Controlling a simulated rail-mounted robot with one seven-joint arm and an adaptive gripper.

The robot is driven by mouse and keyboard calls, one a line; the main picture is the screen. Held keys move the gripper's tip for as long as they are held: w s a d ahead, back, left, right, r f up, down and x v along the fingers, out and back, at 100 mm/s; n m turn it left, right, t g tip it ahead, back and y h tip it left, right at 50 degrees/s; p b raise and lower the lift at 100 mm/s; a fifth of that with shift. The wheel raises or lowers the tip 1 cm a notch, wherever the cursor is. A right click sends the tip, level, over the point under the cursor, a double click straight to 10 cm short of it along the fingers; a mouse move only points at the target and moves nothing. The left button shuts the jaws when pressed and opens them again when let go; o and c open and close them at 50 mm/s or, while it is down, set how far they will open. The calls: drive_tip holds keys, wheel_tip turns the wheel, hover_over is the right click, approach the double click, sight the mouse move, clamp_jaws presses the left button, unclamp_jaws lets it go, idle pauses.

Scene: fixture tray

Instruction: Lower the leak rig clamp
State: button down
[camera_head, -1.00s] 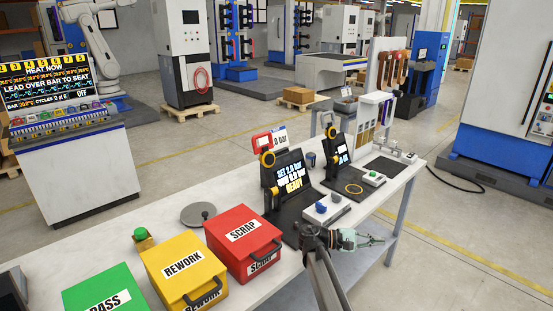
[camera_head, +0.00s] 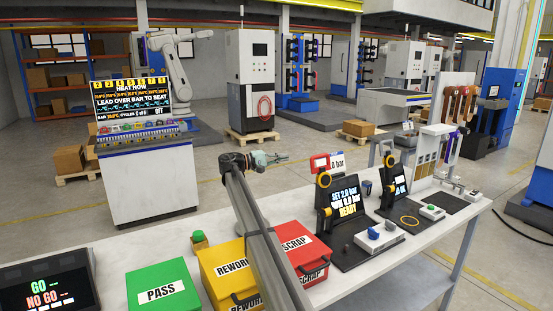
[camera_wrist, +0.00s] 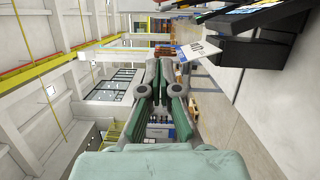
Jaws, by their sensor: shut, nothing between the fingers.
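The leak rig (camera_head: 372,249) stands on the white bench, with a black base and a lit screen (camera_head: 346,203) reading SET 2.0 bar and READY. In the wrist view my green-padded fingers (camera_wrist: 158,68) are together, with a dark fixture (camera_wrist: 265,40) and a white tag (camera_wrist: 197,50) at upper right.
Green PASS (camera_head: 162,291), yellow REWORK (camera_head: 222,269) and red SCRAP (camera_head: 296,245) boxes stand on the bench left of the rig. My arm crosses in front of the last two. A second fixture (camera_head: 398,190) with a yellow ring stands right of the rig.

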drive_tip(key=d+p, duration=0.5)
drive_tip(key=d, duration=0.6)
drive_tip(key=shift+s+d+r, duration=0.25)
drive_tip(key=shift+r, duration=0.15)
